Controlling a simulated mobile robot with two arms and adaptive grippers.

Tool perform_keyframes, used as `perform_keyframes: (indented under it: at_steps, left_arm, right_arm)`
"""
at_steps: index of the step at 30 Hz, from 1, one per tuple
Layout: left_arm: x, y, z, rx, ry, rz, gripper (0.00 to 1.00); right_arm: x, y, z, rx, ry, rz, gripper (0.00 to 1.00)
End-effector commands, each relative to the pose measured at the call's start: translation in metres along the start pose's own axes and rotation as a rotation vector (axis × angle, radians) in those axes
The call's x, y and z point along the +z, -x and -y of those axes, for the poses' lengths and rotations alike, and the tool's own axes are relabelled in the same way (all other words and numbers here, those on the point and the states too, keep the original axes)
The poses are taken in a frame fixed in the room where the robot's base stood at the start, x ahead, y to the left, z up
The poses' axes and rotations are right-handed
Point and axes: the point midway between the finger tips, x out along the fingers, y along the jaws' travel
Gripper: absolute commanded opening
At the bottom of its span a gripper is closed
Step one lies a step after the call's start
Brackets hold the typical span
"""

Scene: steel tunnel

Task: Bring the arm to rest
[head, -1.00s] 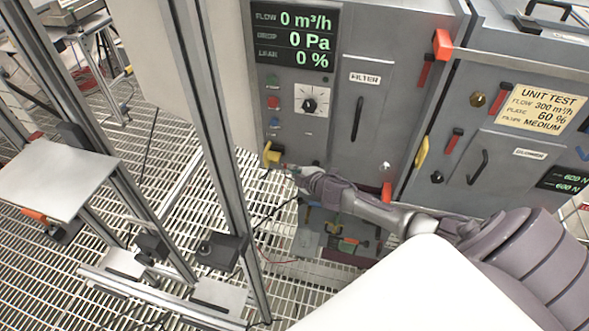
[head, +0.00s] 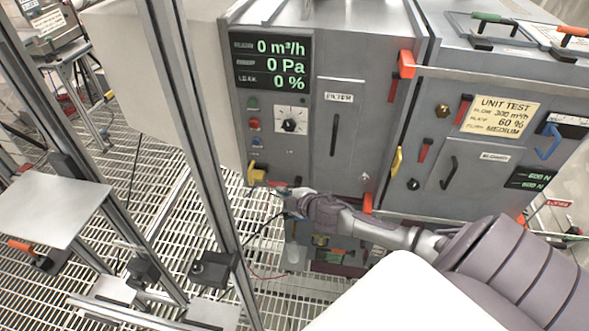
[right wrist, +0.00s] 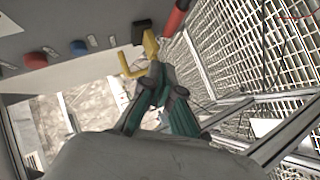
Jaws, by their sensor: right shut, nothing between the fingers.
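My right arm comes in from the lower right in the head view. Its gripper (head: 272,187) is at the lower front of the grey cabinet (head: 349,150), just below and right of a yellow handle (head: 256,172). In the right wrist view the green-and-black fingers (right wrist: 157,72) come together with nothing held. The yellow handle (right wrist: 150,45) shows just beyond the fingertips; I cannot tell whether they touch it. My left gripper is out of view.
The cabinet's display (head: 272,61) reads zero flow, pressure and leak. A second cabinet with a unit test label (head: 501,114) adjoins on the right. A metal frame post (head: 190,120) stands left of the gripper, with a flat plate (head: 48,209) farther left. The floor is open grating.

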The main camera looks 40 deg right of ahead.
Motion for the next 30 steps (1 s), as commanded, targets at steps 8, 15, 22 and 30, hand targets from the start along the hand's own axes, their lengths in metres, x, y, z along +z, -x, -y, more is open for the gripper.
perform_keyframes:
  at_steps: [8, 15, 22, 30]
  left_arm:
    - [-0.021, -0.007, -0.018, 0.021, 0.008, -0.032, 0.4]
    - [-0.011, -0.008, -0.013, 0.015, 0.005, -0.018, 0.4]
    - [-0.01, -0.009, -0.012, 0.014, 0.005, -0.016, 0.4]
    - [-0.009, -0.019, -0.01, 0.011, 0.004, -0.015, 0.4]
  right_arm:
    - [0.001, 0.044, 0.003, -0.002, 0.001, -0.001, 0.0]
    - [0.001, 0.057, 0.002, 0.0, 0.0, -0.002, 0.0]
    - [0.006, 0.055, 0.008, -0.008, -0.012, 0.011, 0.0]
    - [0.088, 0.048, 0.135, -0.149, -0.231, 0.213, 0.0]
